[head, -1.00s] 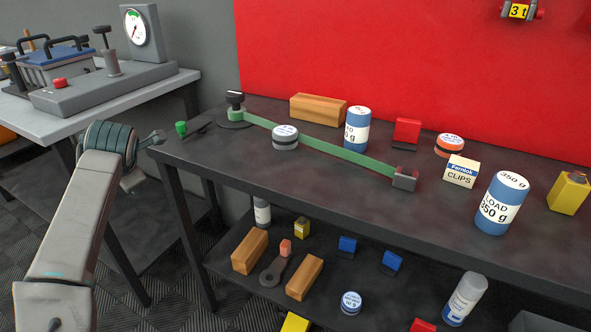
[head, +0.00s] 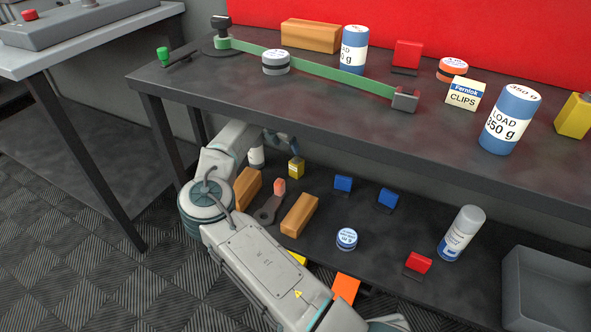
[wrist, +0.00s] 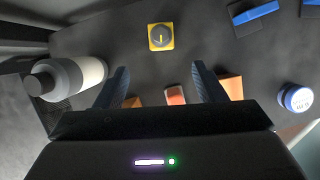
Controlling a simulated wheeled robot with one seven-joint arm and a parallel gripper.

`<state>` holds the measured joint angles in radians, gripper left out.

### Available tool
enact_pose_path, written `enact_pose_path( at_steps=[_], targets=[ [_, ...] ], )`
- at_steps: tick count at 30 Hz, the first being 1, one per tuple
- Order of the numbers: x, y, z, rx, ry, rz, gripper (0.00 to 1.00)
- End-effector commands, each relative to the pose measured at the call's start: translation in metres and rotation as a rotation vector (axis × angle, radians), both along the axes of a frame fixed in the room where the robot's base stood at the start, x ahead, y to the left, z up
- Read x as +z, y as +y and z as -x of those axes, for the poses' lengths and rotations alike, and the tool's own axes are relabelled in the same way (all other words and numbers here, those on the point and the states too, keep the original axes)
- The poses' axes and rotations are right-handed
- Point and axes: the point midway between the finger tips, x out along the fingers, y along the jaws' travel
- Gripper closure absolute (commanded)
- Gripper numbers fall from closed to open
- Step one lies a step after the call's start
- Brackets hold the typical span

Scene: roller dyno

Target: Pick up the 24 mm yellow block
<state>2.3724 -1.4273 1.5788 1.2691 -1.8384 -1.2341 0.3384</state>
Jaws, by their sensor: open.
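A small yellow block (head: 296,169) with a grey round top stands on the lower shelf, toward its back left. In the wrist view the yellow block (wrist: 154,44) lies ahead of the fingertips, roughly centred between them and apart from them. My gripper (wrist: 162,76) is open and empty. In the head view my gripper (head: 282,141) is partly hidden under the upper top's edge, above and left of the block. A larger yellow block (head: 573,117) stands on the upper top at the far right. Another yellow piece (head: 298,259) shows partly behind my arm.
A grey-capped bottle (wrist: 72,77) stands left of my fingers. The upper top (head: 330,118) overhangs.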

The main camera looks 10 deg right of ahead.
Motion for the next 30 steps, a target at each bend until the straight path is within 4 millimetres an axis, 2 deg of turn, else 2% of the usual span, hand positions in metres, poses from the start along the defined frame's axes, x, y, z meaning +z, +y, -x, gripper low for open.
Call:
enact_pose_path(
  at_steps=[5,12,20,30],
  targets=[
    [-0.024,-0.008,-0.006,-0.002,0.002,0.000,0.36],
    [-0.068,-0.021,-0.018,-0.002,0.001,-0.001,0.36],
    [-0.083,-0.027,-0.024,-0.001,-0.001,0.000,0.36],
    [-0.121,-0.042,-0.037,-0.001,0.000,-0.002,0.36]
  ],
)
